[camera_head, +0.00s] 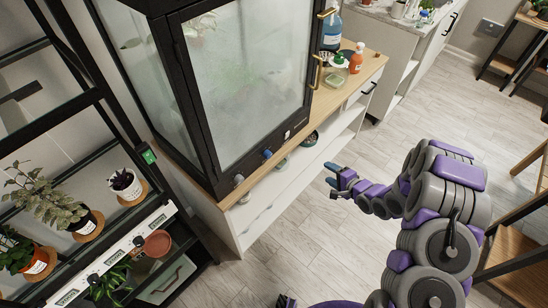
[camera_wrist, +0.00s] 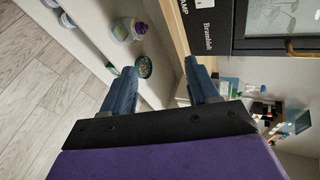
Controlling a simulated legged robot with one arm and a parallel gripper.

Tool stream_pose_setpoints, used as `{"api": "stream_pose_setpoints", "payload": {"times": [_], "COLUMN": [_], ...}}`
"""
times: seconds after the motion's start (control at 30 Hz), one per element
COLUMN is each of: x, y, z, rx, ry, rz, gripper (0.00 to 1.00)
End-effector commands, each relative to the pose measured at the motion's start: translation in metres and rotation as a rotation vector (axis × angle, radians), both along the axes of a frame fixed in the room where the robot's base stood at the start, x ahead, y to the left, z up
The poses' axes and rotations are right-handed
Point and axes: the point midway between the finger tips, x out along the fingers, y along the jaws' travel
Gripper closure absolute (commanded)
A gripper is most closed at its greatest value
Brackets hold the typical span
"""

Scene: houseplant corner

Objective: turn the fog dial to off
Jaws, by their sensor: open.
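The terrarium cabinet (camera_head: 250,75) has a black frame and fogged glass and stands on a wooden-topped unit. Along its lower front rail are a grey knob (camera_head: 239,180), a blue knob (camera_head: 267,153) and a small pale switch (camera_head: 287,135). I cannot read which knob is the fog dial, nor its setting. My gripper (camera_head: 331,175) is open and empty, in the air in front of the unit, to the right of the knobs and apart from them. In the wrist view its two blue fingers (camera_wrist: 160,66) are spread. A black panel (camera_wrist: 205,25) there shows lettering ending "AMP"; no knob is clearly visible.
A plant rack (camera_head: 110,205) is at left. Floor (camera_head: 300,235) around my arm is clear.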

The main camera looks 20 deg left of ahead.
Motion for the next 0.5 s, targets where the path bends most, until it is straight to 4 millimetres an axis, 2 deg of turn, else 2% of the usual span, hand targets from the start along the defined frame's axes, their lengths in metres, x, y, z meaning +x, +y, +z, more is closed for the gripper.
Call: {"api": "stream_pose_setpoints", "payload": {"times": [0.07, 0.2, 0.4, 0.5], "x": [-0.018, -0.044, -0.072, -0.078], "y": [0.019, 0.044, 0.062, 0.066], "z": [-0.010, -0.013, -0.009, -0.008], "rx": [0.149, 0.393, 0.625, 0.678], "ry": [0.054, 0.138, 0.236, 0.260], "rz": [0.009, 0.023, 0.040, 0.043], "gripper": [0.40, 0.40, 0.40, 0.40]}}
